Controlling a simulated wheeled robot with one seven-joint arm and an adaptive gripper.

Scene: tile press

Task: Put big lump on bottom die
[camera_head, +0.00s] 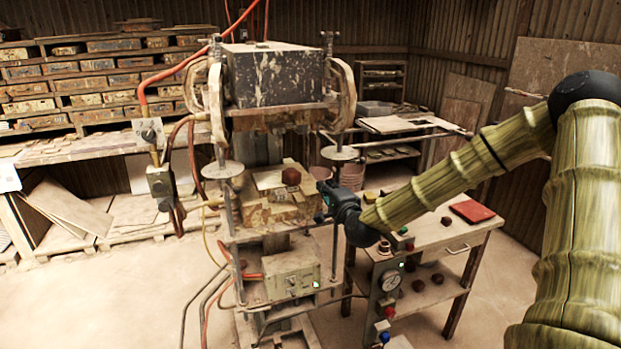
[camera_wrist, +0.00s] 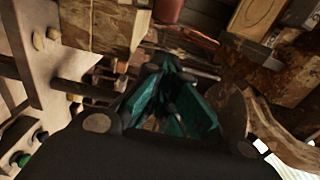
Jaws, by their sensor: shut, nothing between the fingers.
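A dark red-brown lump (camera_head: 291,177) rests on top of the pale, worn bottom die (camera_head: 290,212) in the head view. My gripper (camera_head: 321,201) is just right of the die, apart from the lump, with its dark and teal fingers pointing left. In the wrist view the teal fingers (camera_wrist: 172,112) are shut with nothing held. A dark red shape (camera_wrist: 168,10) is cut off at the top of the wrist view; I cannot tell what it is.
The dark upper press block (camera_head: 275,75) hangs above the die, between side rods. A side table (camera_head: 425,238) holds smaller lumps (camera_head: 445,221) and a red pad (camera_head: 472,211). A control box with a gauge (camera_head: 390,282) stands in front. Open floor lies left.

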